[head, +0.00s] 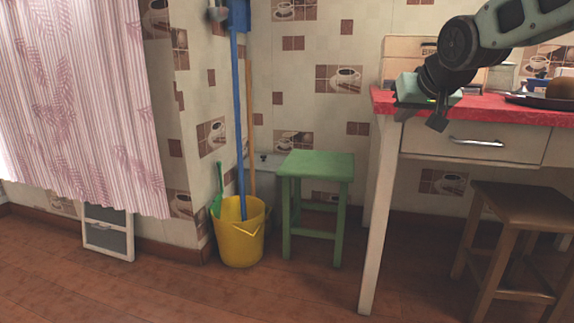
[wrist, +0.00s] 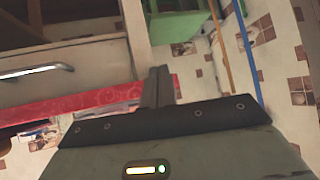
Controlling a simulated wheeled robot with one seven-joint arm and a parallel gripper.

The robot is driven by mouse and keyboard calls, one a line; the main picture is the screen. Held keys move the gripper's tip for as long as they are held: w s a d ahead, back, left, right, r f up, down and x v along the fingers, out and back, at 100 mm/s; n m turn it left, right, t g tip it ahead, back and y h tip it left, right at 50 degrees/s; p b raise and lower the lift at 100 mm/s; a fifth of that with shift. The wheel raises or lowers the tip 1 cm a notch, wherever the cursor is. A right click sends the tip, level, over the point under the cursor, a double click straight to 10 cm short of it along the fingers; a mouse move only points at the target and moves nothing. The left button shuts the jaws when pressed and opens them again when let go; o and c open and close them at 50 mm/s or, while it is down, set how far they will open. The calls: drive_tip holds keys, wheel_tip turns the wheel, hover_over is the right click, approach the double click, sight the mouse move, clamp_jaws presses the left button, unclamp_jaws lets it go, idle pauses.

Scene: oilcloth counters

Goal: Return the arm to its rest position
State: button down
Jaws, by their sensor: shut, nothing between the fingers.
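My arm reaches in from the upper right of the head view. My gripper (head: 420,118) hangs at the left front corner of the counter, in front of the red oilcloth edge. Its fingers point down and it holds nothing. In the wrist view my gripper (wrist: 157,88) shows its fingers together, with no object between them. Whether the gripper touches the counter cannot be told.
The red-topped counter (head: 490,112) has a drawer, and a dark tray (head: 525,99) lies on it. A brown stool (head: 520,205) stands below. A green stool (head: 317,165) and a yellow bucket (head: 240,232) with poles stand left. The floor in front is clear.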

drive_tip(key=s+a+f+n+g+p, duration=0.1)
drive_tip(key=s+a+f+g+p, duration=0.1)
drive_tip(key=s+a, duration=0.35)
drive_tip(key=s+a+f+n+g+y+p, duration=0.1)
drive_tip(key=s+a+f+n+g+p, duration=0.15)
drive_tip(key=s, duration=0.55)
drive_tip(key=s+a+f+n+g+p, duration=0.1)
drive_tip(key=s+a+f+g+p, duration=0.2)
drive_tip(key=s, duration=0.4)
drive_tip(key=s+f+n+g+h+p, duration=0.1)
drive_tip(key=s+p, duration=0.2)
drive_tip(key=s, duration=0.6)
drive_tip(key=s+f+n+g+p, duration=0.1)
drive_tip(key=s+n+g+p, duration=0.1)
drive_tip(key=s, duration=0.7)
wheel_tip(320, 180, up, 38)
drive_tip(key=p, duration=3.7)
drive_tip(key=shift+w+d+f, duration=0.2)
drive_tip(key=shift+d, duration=0.2)
drive_tip(key=shift+m, duration=0.25)
